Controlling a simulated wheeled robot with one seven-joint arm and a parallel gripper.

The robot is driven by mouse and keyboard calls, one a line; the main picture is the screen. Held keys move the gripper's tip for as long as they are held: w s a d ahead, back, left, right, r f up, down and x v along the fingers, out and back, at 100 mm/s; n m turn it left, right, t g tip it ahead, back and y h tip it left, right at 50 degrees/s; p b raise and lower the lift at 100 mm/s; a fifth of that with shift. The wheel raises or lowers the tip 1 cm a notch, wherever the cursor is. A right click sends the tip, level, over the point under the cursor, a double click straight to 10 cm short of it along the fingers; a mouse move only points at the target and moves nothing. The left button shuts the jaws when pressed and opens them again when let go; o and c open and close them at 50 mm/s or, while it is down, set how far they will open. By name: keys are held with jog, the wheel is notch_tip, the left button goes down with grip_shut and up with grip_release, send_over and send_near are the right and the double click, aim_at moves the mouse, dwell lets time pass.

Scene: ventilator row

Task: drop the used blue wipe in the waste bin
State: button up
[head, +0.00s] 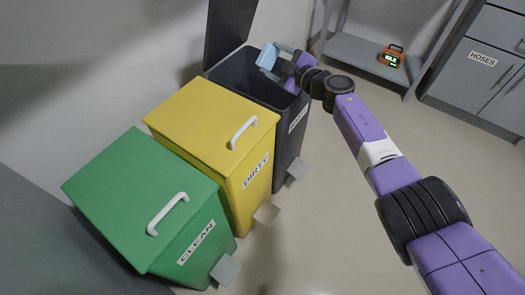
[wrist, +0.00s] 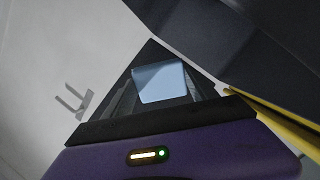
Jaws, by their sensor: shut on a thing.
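The blue wipe (head: 267,56) is held in my gripper (head: 277,60) above the open top of the dark grey waste bin (head: 287,145), at the upper middle of the head view. The wipe also shows as a pale blue square (wrist: 160,82) between the fingers in the wrist view. My gripper is shut on it.
A yellow bin (head: 205,115) labelled DIRTY stands beside the dark bin, and a green bin (head: 130,195) labelled CLEAN stands nearer. Both lids are shut. A grey shelf (head: 360,62) carries an orange device (head: 392,56). A HOSES cabinet (head: 490,75) stands at right.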

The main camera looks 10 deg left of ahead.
jog(key=shift+f, duration=0.15)
jog(key=o, duration=1.3)
jog(key=shift+s+d, duration=0.1)
jog(key=shift+s+d+p, duration=0.15)
jog(key=shift+d+p, duration=0.05)
jog(key=shift+p, duration=0.35)
jog(key=shift+p+v, duration=3.05)
jog(key=shift+v, duration=0.5)
